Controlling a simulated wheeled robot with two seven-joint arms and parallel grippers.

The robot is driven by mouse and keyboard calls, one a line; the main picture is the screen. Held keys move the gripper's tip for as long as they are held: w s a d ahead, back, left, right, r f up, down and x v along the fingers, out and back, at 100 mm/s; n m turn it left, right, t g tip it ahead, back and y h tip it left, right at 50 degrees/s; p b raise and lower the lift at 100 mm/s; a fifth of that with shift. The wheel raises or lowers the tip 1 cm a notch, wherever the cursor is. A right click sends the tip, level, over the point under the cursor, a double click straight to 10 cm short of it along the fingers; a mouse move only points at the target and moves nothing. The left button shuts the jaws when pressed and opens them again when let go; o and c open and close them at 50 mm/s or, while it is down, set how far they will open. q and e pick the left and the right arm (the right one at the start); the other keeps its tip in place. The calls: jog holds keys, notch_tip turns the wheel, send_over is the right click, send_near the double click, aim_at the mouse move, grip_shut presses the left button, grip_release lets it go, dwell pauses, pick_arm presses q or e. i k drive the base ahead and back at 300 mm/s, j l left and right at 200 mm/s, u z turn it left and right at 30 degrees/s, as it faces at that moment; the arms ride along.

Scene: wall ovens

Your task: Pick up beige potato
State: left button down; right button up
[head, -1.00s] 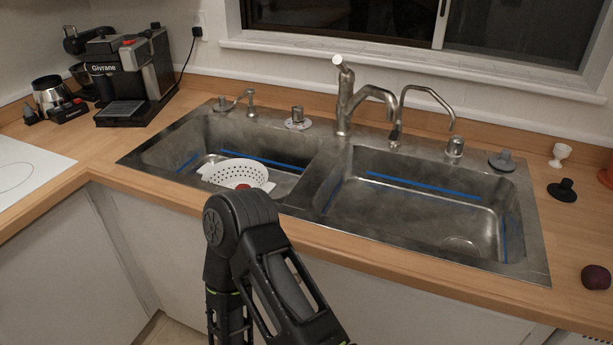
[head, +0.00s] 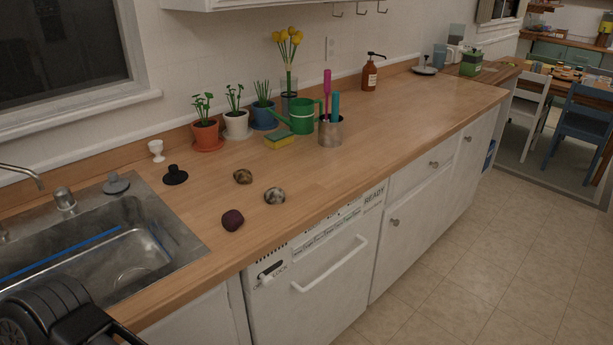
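Three small roundish things lie close together on the wooden counter right of the sink. The palest is a mottled beige potato (head: 275,195) with dark patches, nearest the middle of the counter. A browner potato (head: 243,176) lies behind it to the left. A dark purple one (head: 232,220) lies in front to the left, near the counter's front edge. They are apart from each other. Part of my black arm shows at the bottom left over the sink's front edge. No gripper fingers show, and nothing touches the potatoes.
The sink (head: 190,243) is at the left. A black stopper (head: 175,176) and white egg cup (head: 156,150) stand behind the potatoes. Potted plants, a sponge (head: 279,139), a green watering can (head: 300,116) and a utensil holder (head: 330,132) line the back. The counter's right part is mostly clear.

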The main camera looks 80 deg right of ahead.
aim_at(243, 176)
jog(key=z, duration=2.5)
jog(key=u, duration=1.65)
jog(key=k+l+u, duration=0.1)
jog(key=u, duration=0.25)
jog(key=l+u, duration=0.15)
jog(key=u, duration=0.2)
jog(key=k+l+u, duration=0.3)
jog(key=k+l, duration=0.3)
jog(key=l, duration=0.15)
jog(key=k+l+u, duration=0.3)
jog(key=k+l, duration=1.05)
jog(key=k, duration=0.15)
